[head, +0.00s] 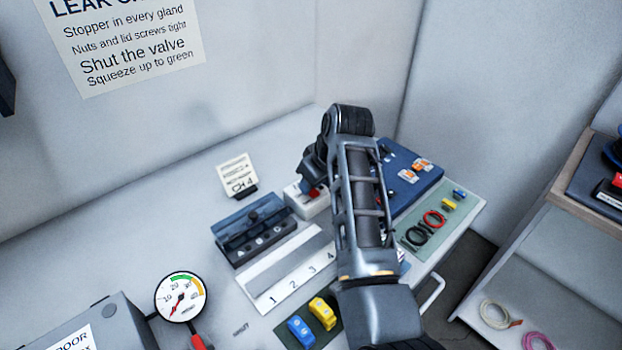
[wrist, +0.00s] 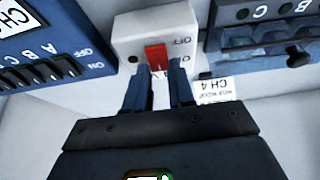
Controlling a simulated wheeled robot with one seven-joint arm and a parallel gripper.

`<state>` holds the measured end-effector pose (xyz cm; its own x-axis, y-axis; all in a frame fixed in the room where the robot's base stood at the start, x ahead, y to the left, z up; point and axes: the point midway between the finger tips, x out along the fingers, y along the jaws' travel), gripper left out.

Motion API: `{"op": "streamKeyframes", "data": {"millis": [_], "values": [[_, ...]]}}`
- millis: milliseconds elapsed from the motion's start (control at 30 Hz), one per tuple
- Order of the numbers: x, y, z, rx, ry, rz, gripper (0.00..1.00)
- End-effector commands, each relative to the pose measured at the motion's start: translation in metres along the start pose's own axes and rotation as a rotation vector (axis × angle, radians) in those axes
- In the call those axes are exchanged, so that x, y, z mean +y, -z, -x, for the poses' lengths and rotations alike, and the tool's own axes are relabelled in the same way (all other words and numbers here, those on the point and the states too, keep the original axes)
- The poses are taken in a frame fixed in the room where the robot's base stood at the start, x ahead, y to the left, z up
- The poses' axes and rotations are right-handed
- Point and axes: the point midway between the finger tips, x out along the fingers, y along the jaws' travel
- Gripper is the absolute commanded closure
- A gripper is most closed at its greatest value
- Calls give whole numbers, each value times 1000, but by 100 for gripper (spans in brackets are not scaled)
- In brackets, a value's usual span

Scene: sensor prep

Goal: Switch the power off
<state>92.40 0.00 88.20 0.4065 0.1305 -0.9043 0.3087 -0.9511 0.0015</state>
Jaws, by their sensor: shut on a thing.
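The power switch is a red rocker (wrist: 156,57) on a small white box (wrist: 131,27), with OFF and ON printed beside it. In the wrist view my gripper (wrist: 156,72) has its two fingertips at the red rocker, shut on it or pressed against its lower part. In the head view the white box (head: 312,207) stands on the bench, and the red rocker (head: 313,192) shows just under my gripper. My arm hides part of the box's surroundings. Which way the rocker is tilted I cannot tell.
A dark block with a clear cover (head: 253,226) stands close left of the box. A blue panel (head: 425,170) with switches lies right. A CH 4 card (head: 238,176) stands behind. A gauge (head: 181,296), numbered strip (head: 290,277) and coloured blocks (head: 322,313) lie nearer.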

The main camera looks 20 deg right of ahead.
Motion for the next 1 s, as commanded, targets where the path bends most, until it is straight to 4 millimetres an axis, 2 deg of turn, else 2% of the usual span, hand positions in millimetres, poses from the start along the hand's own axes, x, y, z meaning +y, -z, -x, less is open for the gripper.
{"op": "streamKeyframes", "data": {"millis": [33,167,200,467,767,1000], "values": [[5,-6,-2,-13,-5,-8,100],[4,-7,-2,-16,-4,-8,100],[4,-7,-2,-16,-4,-8,75],[2,-5,-2,-13,0,-4,51],[1,-3,2,-9,0,-2,51],[2,-2,36,-6,-2,-2,51]]}}
